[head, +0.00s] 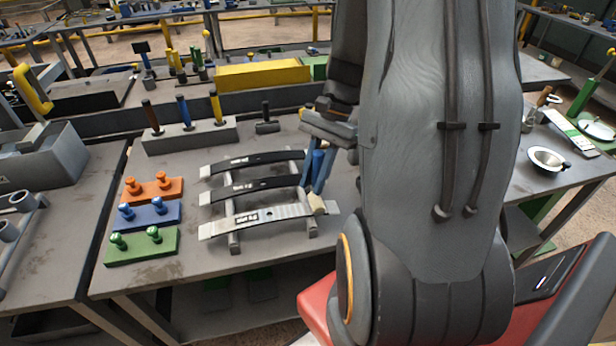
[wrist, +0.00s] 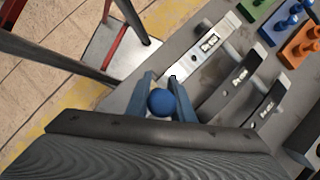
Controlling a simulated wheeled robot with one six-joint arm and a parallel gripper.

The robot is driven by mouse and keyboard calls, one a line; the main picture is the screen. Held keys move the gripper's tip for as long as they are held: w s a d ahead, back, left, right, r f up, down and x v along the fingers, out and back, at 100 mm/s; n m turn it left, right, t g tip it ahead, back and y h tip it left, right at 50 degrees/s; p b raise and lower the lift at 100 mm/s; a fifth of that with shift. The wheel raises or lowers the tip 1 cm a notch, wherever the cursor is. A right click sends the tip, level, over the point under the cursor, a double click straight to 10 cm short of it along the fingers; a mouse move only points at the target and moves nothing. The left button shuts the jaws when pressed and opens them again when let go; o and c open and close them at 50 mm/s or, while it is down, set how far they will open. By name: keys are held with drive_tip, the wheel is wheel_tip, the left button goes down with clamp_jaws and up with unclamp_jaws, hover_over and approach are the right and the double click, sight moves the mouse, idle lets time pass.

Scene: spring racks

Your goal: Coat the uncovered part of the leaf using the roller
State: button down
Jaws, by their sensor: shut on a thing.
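My gripper (head: 316,180) is shut on the blue handle of the roller (head: 318,160), above the right end of the front leaf. In the wrist view the roller's round blue end (wrist: 162,102) sits between the two fingers. A pale block, seemingly the roller's head (head: 316,204), is at that leaf's right end; I cannot tell if it touches. The front leaf (head: 270,214) is light grey along its length, with a small label; it also shows in the wrist view (wrist: 210,44). Two leaves behind it, the middle leaf (head: 260,185) and back leaf (head: 262,161), are mostly black with pale ends.
Orange (head: 153,190), blue (head: 148,214) and green (head: 142,246) blocks with knobs lie left of the leaves. A grey holder (head: 190,136) with upright handled tools stands behind. A bowl (head: 547,158) is on the right table. My arm hides much of the right side.

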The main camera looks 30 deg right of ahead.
drive_tip(key=shift+s+d, duration=0.65)
drive_tip(key=shift+d, duration=1.25)
drive_tip(key=shift+w+a+p, duration=0.2)
drive_tip(key=shift+a+p, duration=0.15)
drive_tip(key=shift+a, duration=0.3)
drive_tip(key=shift+w+a+p, duration=0.25)
drive_tip(key=shift+a+p, duration=0.1)
drive_tip(key=shift+a, duration=0.25)
drive_tip(key=shift+w+a+p, duration=0.2)
drive_tip(key=shift+a+p, duration=0.15)
drive_tip(key=shift+a, duration=0.3)
drive_tip(key=w+a, duration=0.5)
drive_tip(key=a, duration=0.8)
drive_tip(key=w+a+p, duration=0.1)
drive_tip(key=w+a, duration=0.4)
drive_tip(key=a, duration=0.9)
drive_tip(key=shift+f, duration=0.4)
drive_tip(key=shift+a, duration=0.1)
wheel_tip(320, 180, up, 6)
drive_tip(key=shift+p, duration=0.3)
drive_tip(key=shift+r, duration=0.1)
drive_tip(key=shift+r, duration=1.4)
